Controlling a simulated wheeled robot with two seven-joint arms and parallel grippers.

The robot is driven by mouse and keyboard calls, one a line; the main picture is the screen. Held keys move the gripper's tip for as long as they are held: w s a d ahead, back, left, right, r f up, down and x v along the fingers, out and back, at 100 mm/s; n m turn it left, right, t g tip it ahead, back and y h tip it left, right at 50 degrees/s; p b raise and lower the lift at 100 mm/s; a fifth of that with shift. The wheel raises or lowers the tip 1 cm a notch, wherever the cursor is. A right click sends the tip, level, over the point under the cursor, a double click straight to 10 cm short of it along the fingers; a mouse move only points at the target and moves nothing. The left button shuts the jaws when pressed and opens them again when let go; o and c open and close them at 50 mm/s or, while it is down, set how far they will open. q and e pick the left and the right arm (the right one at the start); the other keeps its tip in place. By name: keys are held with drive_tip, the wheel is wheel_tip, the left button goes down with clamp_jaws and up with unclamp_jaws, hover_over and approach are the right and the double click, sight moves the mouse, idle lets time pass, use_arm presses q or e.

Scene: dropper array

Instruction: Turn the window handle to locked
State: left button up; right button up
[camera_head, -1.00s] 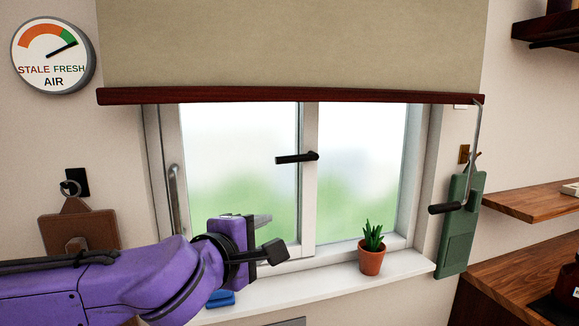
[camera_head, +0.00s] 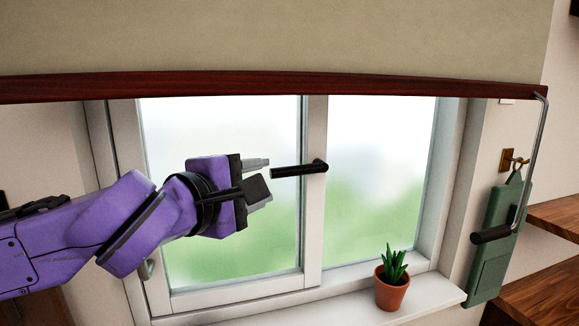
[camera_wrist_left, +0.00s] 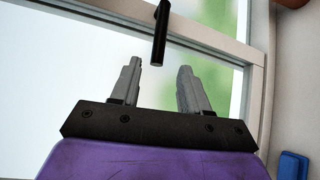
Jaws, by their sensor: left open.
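The black window handle (camera_head: 298,170) sits on the middle post of the window and points left, roughly level, in the head view. My left gripper (camera_head: 264,177) is open and empty just left of the handle's free end. In the left wrist view the handle (camera_wrist_left: 160,35) hangs down from the top, its tip above and between the two open fingers (camera_wrist_left: 158,85). The handle and the fingers look apart. My right gripper is not in view.
A blind with a dark red bottom bar (camera_head: 300,86) hangs above the handle. A potted plant (camera_head: 391,290) stands on the sill (camera_head: 425,295) at lower right. A crank (camera_head: 492,235) and a green board (camera_head: 490,265) hang at right.

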sight(286, 173)
use_arm(q)
drive_tip(key=w+d+p, duration=0.1)
drive_tip(key=w+d, duration=0.1)
drive_tip(key=w, duration=0.1)
drive_tip(key=shift+d+r+p, duration=0.1)
drive_tip(key=shift+d+p, duration=0.2)
drive_tip(key=x, duration=0.3)
drive_tip(key=p+x, duration=0.1)
drive_tip(key=x, duration=0.1)
drive_tip(key=shift+w+f, duration=0.25)
drive_tip(key=shift+w, duration=0.15)
drive_tip(key=shift+s+r, duration=0.1)
drive_tip(key=shift+s, duration=0.1)
clamp_jaws()
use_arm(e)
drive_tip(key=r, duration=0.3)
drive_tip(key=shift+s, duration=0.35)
